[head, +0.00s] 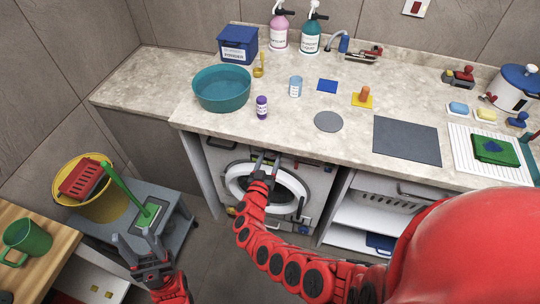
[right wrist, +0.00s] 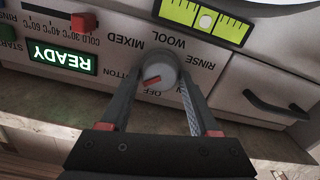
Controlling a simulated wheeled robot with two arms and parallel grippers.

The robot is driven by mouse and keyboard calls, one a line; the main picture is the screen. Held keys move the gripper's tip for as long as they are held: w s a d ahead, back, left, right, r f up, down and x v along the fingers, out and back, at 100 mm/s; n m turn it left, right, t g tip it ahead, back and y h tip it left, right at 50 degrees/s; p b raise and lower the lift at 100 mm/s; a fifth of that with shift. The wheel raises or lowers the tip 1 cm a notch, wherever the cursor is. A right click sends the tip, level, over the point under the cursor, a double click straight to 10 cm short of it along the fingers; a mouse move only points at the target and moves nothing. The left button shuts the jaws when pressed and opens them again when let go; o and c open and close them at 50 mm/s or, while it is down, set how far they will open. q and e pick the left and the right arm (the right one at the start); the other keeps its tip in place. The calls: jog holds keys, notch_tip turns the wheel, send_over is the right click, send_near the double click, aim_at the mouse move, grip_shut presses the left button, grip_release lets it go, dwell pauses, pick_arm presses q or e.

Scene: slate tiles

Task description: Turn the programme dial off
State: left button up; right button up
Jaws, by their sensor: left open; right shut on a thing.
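The washing machine (head: 313,175) stands under the counter in the head view, its front panel partly hidden by my right gripper (head: 267,160). In the right wrist view the programme dial (right wrist: 157,70) is a round grey knob with a short red mark, between the two fingers of my right gripper, which is shut on it. Around it are the upside-down labels WOOL, MIXED, RINSE, OFF and a partly covered one ending in "TTON". I cannot tell surely which label the mark points to. My left gripper (head: 150,250) is open and empty at the lower left.
A green READY display (right wrist: 62,58) and a red slider (right wrist: 84,22) sit beside the dial. The counter (head: 215,125) above carries a teal basin (head: 222,90).

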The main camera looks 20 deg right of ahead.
jog(key=n+p, duration=0.1)
jog(key=n, duration=0.2)
jog(key=shift+w+a+r+n, duration=0.1)
jog(key=shift+n, duration=0.3)
jog(key=shift+r+n, duration=0.1)
jog(key=shift+n, duration=0.3)
jog(key=n, duration=0.2)
jog(key=shift+n, duration=1.5)
jog(key=o, duration=1.4)
jog(key=shift+f, duration=0.25)
jog(key=shift+c, duration=0.2)
